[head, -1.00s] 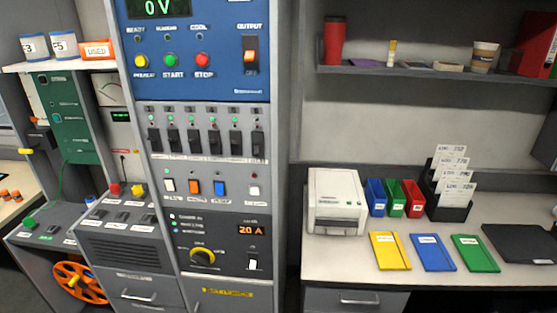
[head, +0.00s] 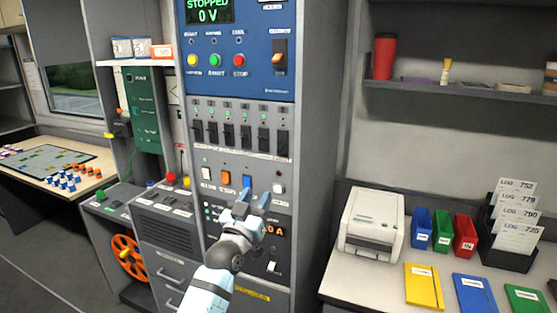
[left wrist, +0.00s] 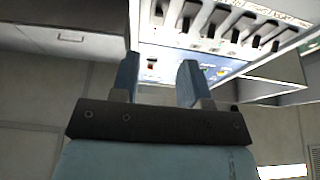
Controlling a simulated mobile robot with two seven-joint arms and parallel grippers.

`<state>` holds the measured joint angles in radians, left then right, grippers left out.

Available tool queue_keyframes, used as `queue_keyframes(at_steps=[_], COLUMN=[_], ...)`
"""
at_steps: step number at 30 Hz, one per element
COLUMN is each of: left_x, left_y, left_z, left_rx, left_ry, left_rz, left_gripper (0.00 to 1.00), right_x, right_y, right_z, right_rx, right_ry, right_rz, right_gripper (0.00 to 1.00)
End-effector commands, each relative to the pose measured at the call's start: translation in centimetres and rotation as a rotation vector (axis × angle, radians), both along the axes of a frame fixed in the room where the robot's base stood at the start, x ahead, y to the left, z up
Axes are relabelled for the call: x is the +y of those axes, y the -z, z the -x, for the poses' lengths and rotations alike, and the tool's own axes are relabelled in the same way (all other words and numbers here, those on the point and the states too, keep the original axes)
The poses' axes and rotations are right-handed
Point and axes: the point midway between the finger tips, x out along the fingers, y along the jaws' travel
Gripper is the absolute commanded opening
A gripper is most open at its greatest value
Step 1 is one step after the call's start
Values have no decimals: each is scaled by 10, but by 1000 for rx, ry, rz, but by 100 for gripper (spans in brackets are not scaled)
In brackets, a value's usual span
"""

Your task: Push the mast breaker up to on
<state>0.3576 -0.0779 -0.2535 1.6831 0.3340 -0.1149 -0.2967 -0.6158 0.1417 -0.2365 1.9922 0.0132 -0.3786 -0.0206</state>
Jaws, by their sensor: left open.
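A row of black breaker levers (head: 229,135) runs across the grey middle of the tall panel in the head view, with small lights above. The labels are too small to read, so I cannot tell which one is the mast breaker or whether its lever is up. The levers also show at the top of the left wrist view (left wrist: 213,20). My left gripper (head: 255,199) is open and empty in front of the panel, below the breaker row, overlapping the lower switches. Its two blue fingers stand apart in the left wrist view (left wrist: 158,76). My right gripper is not in view.
Above is a blue panel (head: 262,82) with coloured buttons. A desk with a white printer (head: 371,224) stands to the right.

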Motion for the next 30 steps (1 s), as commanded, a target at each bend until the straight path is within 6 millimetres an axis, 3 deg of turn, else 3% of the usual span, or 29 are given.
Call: queue_keyframes(at_steps=[8, 21, 30], left_x=[-9, -35, -42], left_y=[-25, -58, -67], left_z=[-24, -102, -126], left_rx=[-27, -25, -26], left_ry=[2, 2, 2], left_rz=[5, 4, 5], left_gripper=[42, 42, 42], right_x=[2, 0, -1], right_y=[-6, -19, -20], right_z=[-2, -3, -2], right_rx=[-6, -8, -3], right_ry=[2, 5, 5], right_rz=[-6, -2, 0], right_gripper=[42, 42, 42])
